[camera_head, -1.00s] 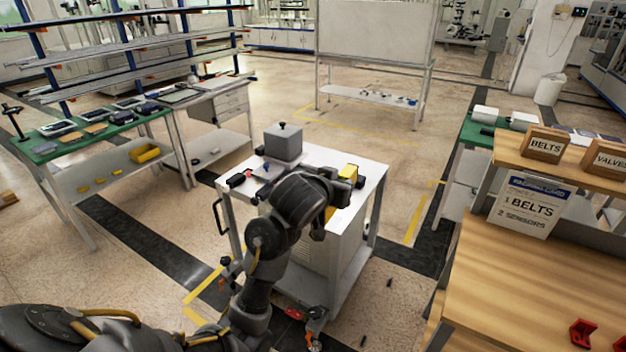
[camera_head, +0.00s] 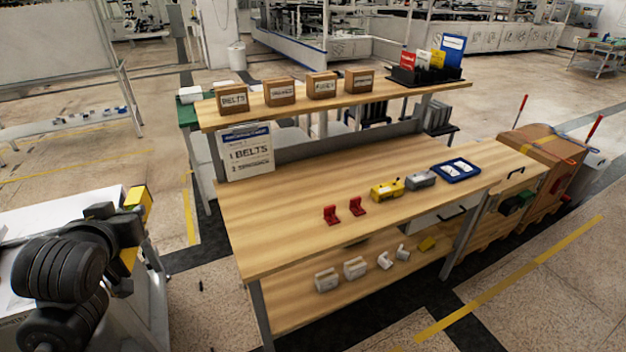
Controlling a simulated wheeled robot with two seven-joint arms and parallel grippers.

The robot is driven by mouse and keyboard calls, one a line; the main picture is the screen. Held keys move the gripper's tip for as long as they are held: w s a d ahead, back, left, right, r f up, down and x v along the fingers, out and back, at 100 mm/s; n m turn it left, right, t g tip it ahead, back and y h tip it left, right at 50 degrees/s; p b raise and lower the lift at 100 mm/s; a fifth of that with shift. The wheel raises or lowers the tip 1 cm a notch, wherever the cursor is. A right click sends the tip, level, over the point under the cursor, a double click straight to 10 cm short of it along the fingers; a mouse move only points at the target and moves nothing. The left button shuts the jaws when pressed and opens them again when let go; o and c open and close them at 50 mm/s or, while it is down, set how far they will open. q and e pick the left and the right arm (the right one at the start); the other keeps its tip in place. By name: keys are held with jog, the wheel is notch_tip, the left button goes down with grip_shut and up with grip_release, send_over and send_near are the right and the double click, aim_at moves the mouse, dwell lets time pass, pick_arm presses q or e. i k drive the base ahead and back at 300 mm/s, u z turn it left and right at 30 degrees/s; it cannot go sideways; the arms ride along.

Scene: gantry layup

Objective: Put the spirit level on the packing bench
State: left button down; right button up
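My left gripper (camera_head: 126,233) comes in from the left over the white-topped cart. A yellow bar, which looks like the spirit level (camera_head: 140,203), shows above and below the dark gripper, which appears shut on it. The fingertips are hidden. The packing bench (camera_head: 290,230) is a long wooden table in the middle, to the right of the gripper and apart from it. My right gripper is not in view.
On the bench are two red brackets (camera_head: 357,206), a yellow device (camera_head: 387,190), a grey device (camera_head: 421,178) and a blue tray (camera_head: 456,170). Labelled boxes (camera_head: 278,92) stand on its upper shelf. The bench's left part is clear. The white cart (camera_head: 20,225) is at left.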

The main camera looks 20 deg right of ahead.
aim_at(286, 236)
jog(key=z, duration=1.85)
jog(key=k, duration=0.95)
jog(key=u, duration=0.35)
